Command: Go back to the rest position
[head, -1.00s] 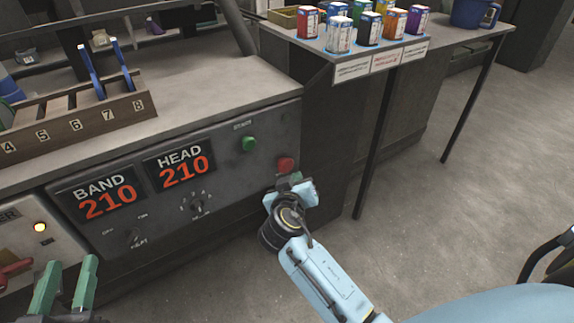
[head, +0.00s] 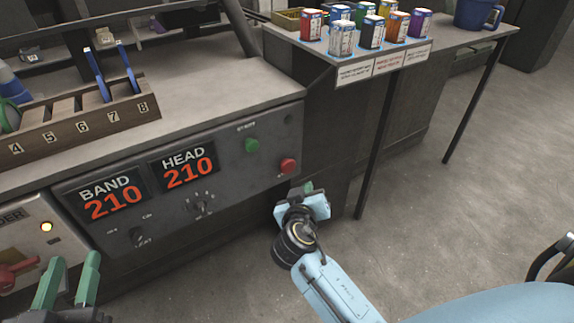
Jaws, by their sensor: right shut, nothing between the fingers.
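My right gripper (head: 308,188) is in the middle of the head view, in front of the machine's lower right side. It is shut, with its green fingertips mostly hidden behind the blue wrist. It is below and apart from the red button (head: 288,166), which is in full view on the machine panel (head: 235,185). My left gripper (head: 71,268) is at the bottom left edge. Its two green fingers stand apart with a gap between them, and nothing shows in it.
A green button (head: 251,145) and two displays reading 210 are on the panel. A wooden rack (head: 75,128) stands on the machine top. A side table (head: 330,60) holds several cans and a blue mug (head: 477,14). Bare floor (head: 440,230) lies to the right.

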